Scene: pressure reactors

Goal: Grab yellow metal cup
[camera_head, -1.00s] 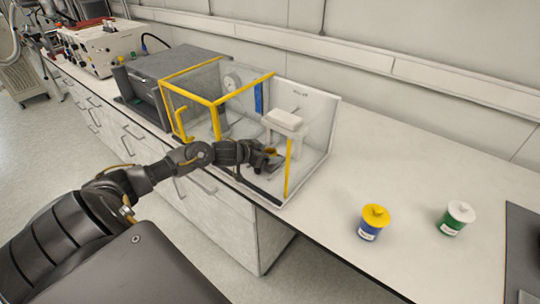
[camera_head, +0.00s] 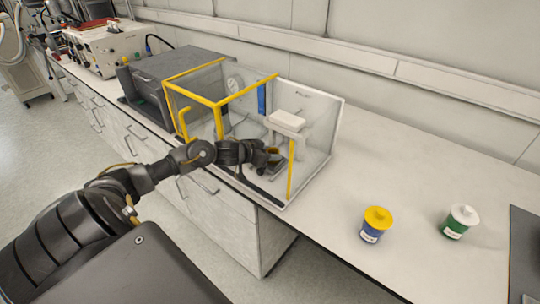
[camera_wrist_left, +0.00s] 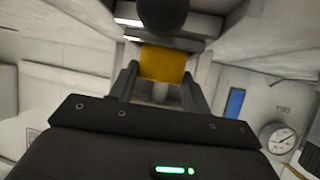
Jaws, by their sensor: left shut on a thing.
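The yellow metal cup (camera_wrist_left: 162,63) sits between the two dark fingers of my left gripper (camera_wrist_left: 160,84) in the left wrist view. The fingers press on it from both sides, so the gripper is shut on it. In the head view my left gripper (camera_head: 271,160) reaches through the open front of a clear box (camera_head: 318,150) with yellow edges. Only a small yellow bit of the cup shows there; the fingers hide most of it. I cannot tell whether the cup touches what is below it. My right gripper is in neither view.
A white raised stand (camera_head: 287,120) is just behind the gripper inside the box. A yellow post (camera_head: 291,175) rises close to its right. A yellow-lidded blue jar (camera_head: 376,224) and a white-lidded green jar (camera_head: 459,221) stand on the counter (camera_head: 400,170). The counter between box and jars is clear.

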